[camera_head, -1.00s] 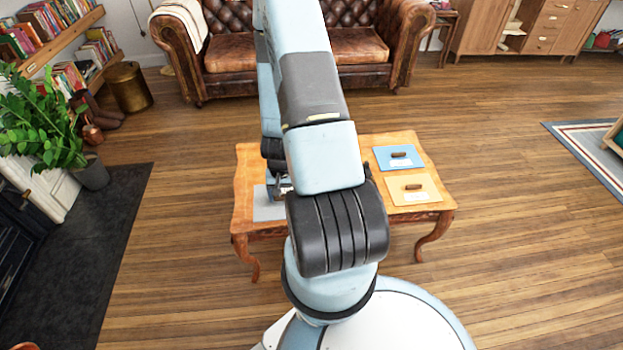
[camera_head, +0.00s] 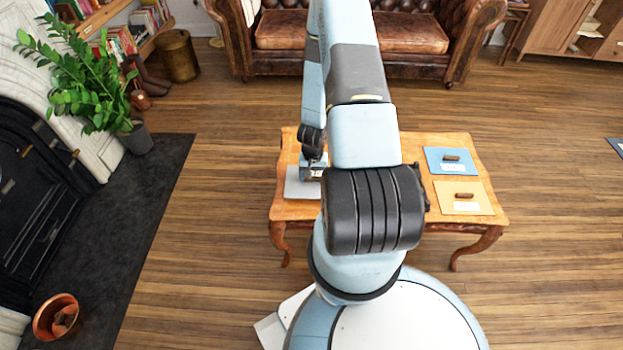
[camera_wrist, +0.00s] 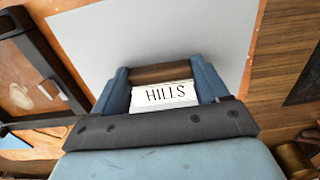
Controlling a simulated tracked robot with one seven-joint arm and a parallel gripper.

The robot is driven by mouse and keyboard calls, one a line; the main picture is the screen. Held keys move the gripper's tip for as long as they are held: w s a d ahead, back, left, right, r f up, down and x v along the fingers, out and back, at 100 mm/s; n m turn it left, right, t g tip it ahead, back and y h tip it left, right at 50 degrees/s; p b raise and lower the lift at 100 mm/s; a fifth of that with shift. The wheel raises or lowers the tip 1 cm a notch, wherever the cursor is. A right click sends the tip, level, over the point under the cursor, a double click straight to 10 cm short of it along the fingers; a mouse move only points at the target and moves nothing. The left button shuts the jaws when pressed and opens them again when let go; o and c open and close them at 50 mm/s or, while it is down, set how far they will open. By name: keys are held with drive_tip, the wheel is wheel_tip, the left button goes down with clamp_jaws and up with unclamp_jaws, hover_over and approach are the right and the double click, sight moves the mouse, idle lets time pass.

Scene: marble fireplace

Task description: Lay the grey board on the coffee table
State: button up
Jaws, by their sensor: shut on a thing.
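The grey board (camera_head: 298,188) is at the left part of the wooden coffee table (camera_head: 400,143), partly hidden by my arm. In the wrist view the grey board (camera_wrist: 150,40) is a flat pale sheet with a brown bar handle (camera_wrist: 160,72) and a white label reading "HILLS" (camera_wrist: 164,95). My gripper (camera_wrist: 163,80) is shut on the handle, with a blue finger at each end. It also shows in the head view (camera_head: 313,170), over the board. I cannot tell whether the board touches the tabletop.
A blue board (camera_head: 438,158) and a yellow board (camera_head: 480,202), each with a brown handle and white label, lie on the table's right side. A leather sofa (camera_head: 300,32) stands behind. A plant (camera_head: 85,85) and dark fireplace (camera_head: 30,185) are at left. Open floor surrounds the table.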

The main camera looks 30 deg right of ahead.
sight(313, 181)
drive_tip(key=shift+w+d+f, duration=0.15)
drive_tip(key=shift+w+f, duration=0.15)
drive_tip(key=shift+f, duration=0.15)
wheel_tip(313, 181, down, 3)
drive_tip(key=shift+w+f, duration=0.1)
drive_tip(key=shift+d, duration=0.1)
drive_tip(key=o, duration=1.1)
